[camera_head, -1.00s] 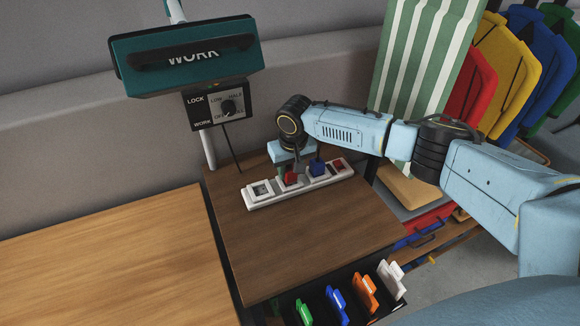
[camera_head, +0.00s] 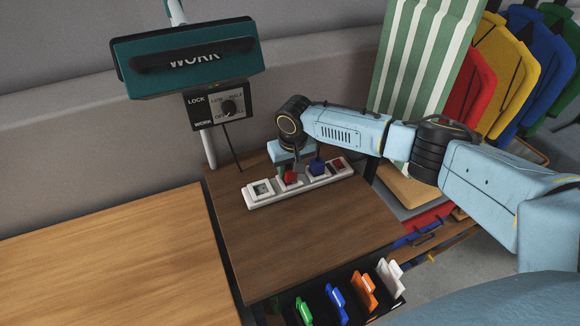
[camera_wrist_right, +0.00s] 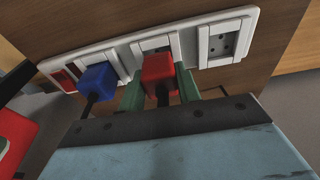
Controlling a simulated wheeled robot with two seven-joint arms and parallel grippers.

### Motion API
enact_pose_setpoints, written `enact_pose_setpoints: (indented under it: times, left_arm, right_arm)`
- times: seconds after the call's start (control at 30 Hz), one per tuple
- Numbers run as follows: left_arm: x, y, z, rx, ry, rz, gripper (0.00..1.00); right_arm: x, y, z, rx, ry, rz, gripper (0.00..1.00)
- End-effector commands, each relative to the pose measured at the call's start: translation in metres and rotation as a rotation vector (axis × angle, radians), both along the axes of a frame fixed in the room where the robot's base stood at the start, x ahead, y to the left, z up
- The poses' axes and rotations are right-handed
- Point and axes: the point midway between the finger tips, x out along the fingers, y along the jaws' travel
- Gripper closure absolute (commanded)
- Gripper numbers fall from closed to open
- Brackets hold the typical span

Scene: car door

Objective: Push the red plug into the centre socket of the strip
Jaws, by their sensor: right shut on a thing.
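The white socket strip (camera_head: 262,204) lies on the brown table top. In the head view its left socket (camera_head: 261,189) is empty, and a blue plug (camera_head: 317,167) sits in the right one. The red plug (camera_head: 291,177) is at the centre socket. My right gripper (camera_head: 290,168) is shut on it from above. In the right wrist view the green fingers (camera_wrist_right: 160,84) flank the red plug (camera_wrist_right: 157,68), which covers part of the centre socket (camera_wrist_right: 152,44). I cannot tell how deep the plug sits. My left gripper is not in view.
A red switch (camera_head: 338,164) is at the strip's right end. Behind stands a post with a dial box (camera_head: 219,104) and a teal WORK sign (camera_head: 187,58). Coloured tabs (camera_head: 337,296) stand in front of the table. The table top left of the strip is clear.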

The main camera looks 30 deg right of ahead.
Motion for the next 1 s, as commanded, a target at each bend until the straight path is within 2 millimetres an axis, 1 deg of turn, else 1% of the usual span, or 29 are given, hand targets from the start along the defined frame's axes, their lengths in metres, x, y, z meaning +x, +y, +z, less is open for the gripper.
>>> enact_pose_setpoints:
  times: [0.03, 0.17, 0.57, 1.0]
  left_arm:
    - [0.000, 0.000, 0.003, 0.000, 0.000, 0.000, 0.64]
    - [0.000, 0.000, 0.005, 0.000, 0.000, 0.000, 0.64]
    - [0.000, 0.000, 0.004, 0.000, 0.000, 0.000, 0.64]
    - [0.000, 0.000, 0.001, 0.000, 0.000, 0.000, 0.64]
  right_arm:
    - [0.000, 0.000, 0.001, 0.000, 0.001, 0.000, 0.90]
    - [0.000, 0.000, 0.000, -0.001, 0.001, -0.001, 0.90]
    - [0.000, 0.000, -0.001, -0.001, 0.001, -0.001, 0.90]
    - [0.000, 0.000, -0.010, 0.000, 0.001, -0.001, 0.90]
